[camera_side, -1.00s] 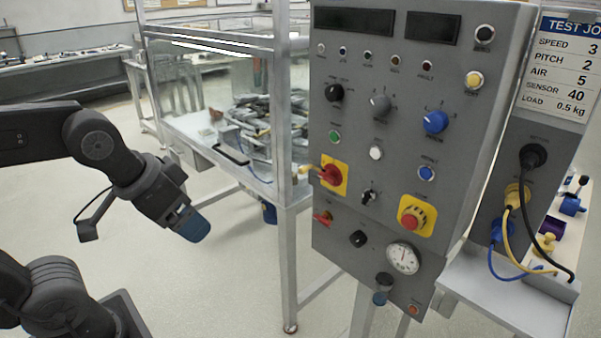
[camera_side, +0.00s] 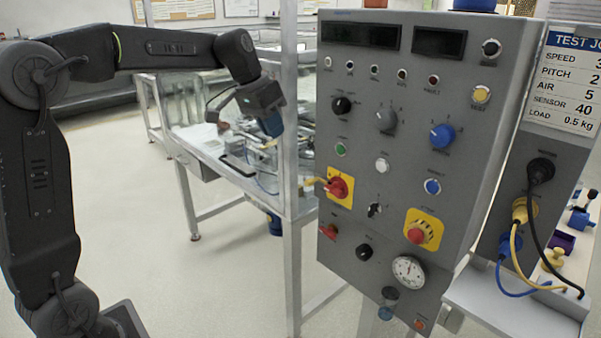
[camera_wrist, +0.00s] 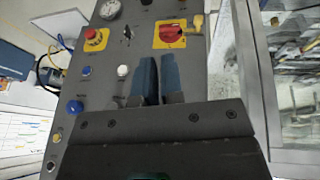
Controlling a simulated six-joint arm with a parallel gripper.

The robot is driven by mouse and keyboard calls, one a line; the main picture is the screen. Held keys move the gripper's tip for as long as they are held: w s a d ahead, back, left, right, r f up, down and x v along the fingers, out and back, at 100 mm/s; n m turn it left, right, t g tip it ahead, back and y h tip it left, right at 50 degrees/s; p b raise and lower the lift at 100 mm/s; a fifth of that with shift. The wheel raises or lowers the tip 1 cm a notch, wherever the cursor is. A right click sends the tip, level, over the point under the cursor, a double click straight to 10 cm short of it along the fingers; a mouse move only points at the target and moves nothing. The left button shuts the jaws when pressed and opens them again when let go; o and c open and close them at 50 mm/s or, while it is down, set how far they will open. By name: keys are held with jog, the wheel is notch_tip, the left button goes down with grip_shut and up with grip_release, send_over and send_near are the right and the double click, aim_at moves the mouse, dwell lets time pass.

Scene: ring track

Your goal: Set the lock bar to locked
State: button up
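The lock bar seems to be the small yellow bar (camera_side: 314,182) at the left edge of the red rotary switch (camera_side: 340,187), which sits on a yellow plate on the grey panel. In the wrist view the yellow bar (camera_wrist: 196,22) sticks out beside the red knob (camera_wrist: 172,37). Its exact setting is too small to read. My gripper (camera_side: 272,125) hangs left of the panel and above the switch, clear of both. In the wrist view its two blue fingers (camera_wrist: 160,62) lie close together, with nothing seen held. Whether a gap separates them is unclear.
The grey panel (camera_side: 398,160) carries several knobs and buttons, an emergency stop (camera_side: 418,235) and a gauge (camera_side: 408,270). A metal-framed enclosure post (camera_side: 291,255) stands just left of the panel. Cables hang at the right. Open floor lies at lower left.

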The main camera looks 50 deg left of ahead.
jog(key=shift+h, duration=0.4)
jog(key=w+a+f, duration=0.1)
jog(key=w+a, duration=0.3)
jog(key=w+a+f, duration=0.1)
jog(key=w, duration=0.1)
jog(key=shift+a+f, duration=0.35)
jog(key=shift+a, duration=0.05)
grip_shut()
jog(key=w+a+f+h, duration=0.1)
jog(key=w+a+f, duration=0.4)
jog(key=a, duration=0.2)
send_near(312, 181)
notch_tip(312, 181, down, 6)
jog(key=w+a, duration=0.1)
jog(key=w, duration=0.1)
jog(key=shift+s+d+f+m, duration=0.15)
jog(key=shift+d+f+m, duration=0.2)
jog(key=shift+d, duration=0.15)
jog(key=d, duration=0.2)
jog(key=shift+d, duration=0.25)
jog(key=shift+a, duration=0.1)
